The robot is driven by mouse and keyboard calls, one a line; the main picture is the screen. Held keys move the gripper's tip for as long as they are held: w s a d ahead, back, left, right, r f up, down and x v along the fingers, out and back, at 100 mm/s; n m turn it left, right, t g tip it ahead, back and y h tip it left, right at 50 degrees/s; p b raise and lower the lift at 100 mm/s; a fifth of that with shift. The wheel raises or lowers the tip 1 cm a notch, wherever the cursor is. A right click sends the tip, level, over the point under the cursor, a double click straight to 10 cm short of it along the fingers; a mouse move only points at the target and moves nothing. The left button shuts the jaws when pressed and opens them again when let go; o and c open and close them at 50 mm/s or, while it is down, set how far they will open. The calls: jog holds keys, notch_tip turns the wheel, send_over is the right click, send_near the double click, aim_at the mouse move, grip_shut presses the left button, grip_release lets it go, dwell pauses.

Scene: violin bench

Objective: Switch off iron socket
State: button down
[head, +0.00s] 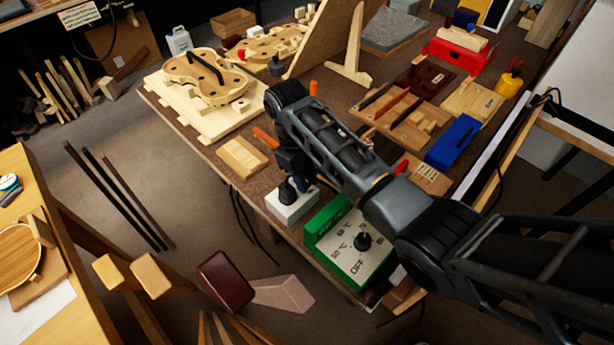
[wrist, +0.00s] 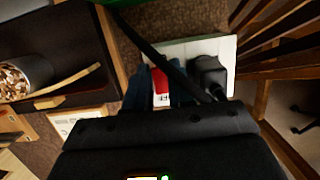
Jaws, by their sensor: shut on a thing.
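The white socket block (head: 291,207) sits at the near edge of the bench, beside the green control box (head: 345,246). A black plug (head: 287,190) stands in its left part in the head view. In the wrist view the socket (wrist: 222,46) carries the black plug (wrist: 208,74) on the right and a red switch (wrist: 160,82) on the left. My gripper (wrist: 160,92) is down over the socket, its fingers shut on either side of the red switch. A black cable crosses in front of the socket. In the head view my arm hides most of my gripper (head: 306,184).
The control box has a black dial (head: 363,241) and a label reading OFF. A light wooden block (head: 242,157) lies left of the socket. A blue box (head: 453,140) is to the right. Dark cables hang over the bench edge.

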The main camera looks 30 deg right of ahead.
jog(key=shift+w, duration=0.1)
jog(key=c, duration=1.2)
grip_release()
jog(key=shift+c, duration=0.2)
jog(key=v, duration=0.6)
jog(key=shift+w+p, duration=0.1)
jog(key=shift+p, duration=0.3)
jog(key=shift+w+a+r, duration=0.2)
jog(key=shift+w+r, duration=0.2)
jog(key=shift+r, duration=0.2)
jog(key=shift+s+r, duration=0.1)
jog(key=shift+r, duration=0.2)
jog(key=shift+s, duration=0.15)
